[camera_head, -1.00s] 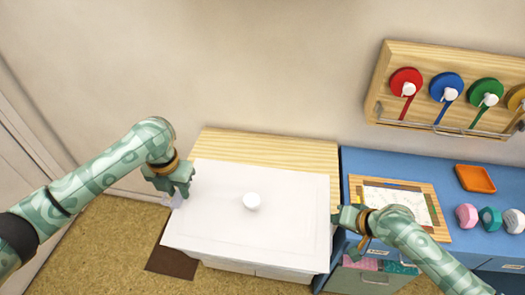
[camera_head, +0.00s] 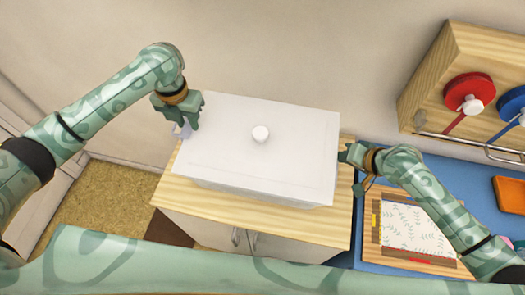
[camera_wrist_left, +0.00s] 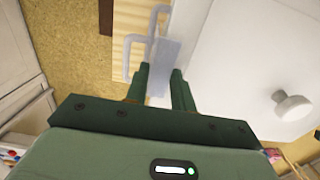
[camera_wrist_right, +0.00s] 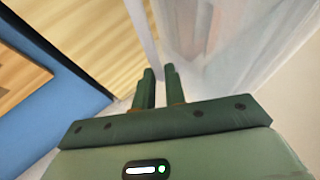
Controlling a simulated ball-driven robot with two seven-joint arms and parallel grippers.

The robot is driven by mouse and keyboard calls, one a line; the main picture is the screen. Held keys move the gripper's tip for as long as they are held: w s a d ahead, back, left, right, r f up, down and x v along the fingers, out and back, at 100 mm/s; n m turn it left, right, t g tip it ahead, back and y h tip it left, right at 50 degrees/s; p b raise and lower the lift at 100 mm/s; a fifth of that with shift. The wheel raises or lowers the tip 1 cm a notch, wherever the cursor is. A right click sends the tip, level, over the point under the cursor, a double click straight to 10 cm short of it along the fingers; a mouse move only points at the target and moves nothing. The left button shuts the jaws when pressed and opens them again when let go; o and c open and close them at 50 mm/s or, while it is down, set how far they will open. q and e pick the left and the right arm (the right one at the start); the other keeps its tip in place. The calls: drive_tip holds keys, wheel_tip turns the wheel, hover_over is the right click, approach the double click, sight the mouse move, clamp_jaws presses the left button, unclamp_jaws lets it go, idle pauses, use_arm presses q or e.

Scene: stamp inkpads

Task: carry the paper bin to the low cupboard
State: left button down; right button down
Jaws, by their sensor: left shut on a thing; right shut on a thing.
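The paper bin (camera_head: 220,155) is a white box with a flat lid and a round white knob (camera_head: 261,134). It is level over the wooden top of the low cupboard (camera_head: 300,222); I cannot tell whether it touches the top. My left gripper (camera_head: 187,128) is shut on a pale handle at the bin's left side, which shows between its fingers in the left wrist view (camera_wrist_left: 160,75). My right gripper (camera_head: 345,157) is shut at the bin's right side. The right wrist view (camera_wrist_right: 157,72) shows its fingers against the bin's translucent wall, the grasped part mostly hidden.
A blue counter (camera_head: 372,180) adjoins the cupboard on the right, with a framed patterned sheet (camera_head: 410,230) and an orange tray (camera_head: 511,194). A wooden wall rack (camera_head: 440,75) with coloured discs hangs above it. A wall stands behind; a strip of cupboard top is bare in front.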

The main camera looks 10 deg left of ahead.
use_arm(q)
drive_tip(key=shift+w+d+r, duration=0.1)
drive_tip(key=shift+r, duration=0.15)
use_arm(e)
drive_tip(key=shift+a+r, duration=0.1)
drive_tip(key=shift+r, duration=0.2)
drive_tip(key=shift+w+f, duration=0.1)
